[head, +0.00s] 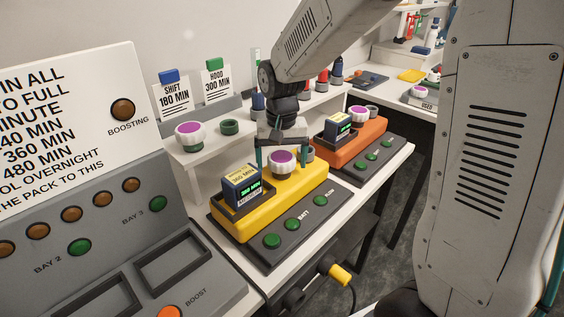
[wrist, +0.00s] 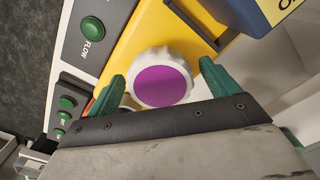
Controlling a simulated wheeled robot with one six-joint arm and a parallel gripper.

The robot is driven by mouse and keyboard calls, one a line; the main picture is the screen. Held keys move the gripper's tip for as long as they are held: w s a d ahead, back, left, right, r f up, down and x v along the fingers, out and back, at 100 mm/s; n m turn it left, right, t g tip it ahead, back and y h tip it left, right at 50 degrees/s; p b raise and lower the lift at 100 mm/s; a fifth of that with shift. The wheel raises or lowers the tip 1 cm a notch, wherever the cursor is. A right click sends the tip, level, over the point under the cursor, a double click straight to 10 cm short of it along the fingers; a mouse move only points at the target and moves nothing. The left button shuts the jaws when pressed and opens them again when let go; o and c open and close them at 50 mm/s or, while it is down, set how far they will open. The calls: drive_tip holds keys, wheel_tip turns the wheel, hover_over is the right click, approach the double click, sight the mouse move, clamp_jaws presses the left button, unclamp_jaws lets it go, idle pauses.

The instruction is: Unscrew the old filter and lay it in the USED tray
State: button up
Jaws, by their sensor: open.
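A white ribbed filter with a purple top (head: 282,165) sits on the yellow unit (head: 308,186). It also shows in the wrist view (wrist: 160,78), close to the fingertips. My gripper (head: 284,154) is open above the yellow unit, with its green fingers on either side of the filter. In the wrist view the fingers (wrist: 162,80) flank the filter; I cannot tell whether they touch it. The tray labelled USED (head: 424,105) is at the far right on another bench, with something white and purple-topped at it. Its inside is mostly hidden.
An orange unit (head: 370,147) with another purple-topped filter (head: 361,114) stands just behind. A blue battery pack (head: 241,186) stands upright beside the gripped area. Another purple-topped filter (head: 189,134) is on the white shelf. The grey charging station (head: 120,235) is at left.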

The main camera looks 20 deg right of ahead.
drive_tip(key=m, duration=1.2)
drive_tip(key=shift+m, duration=0.4)
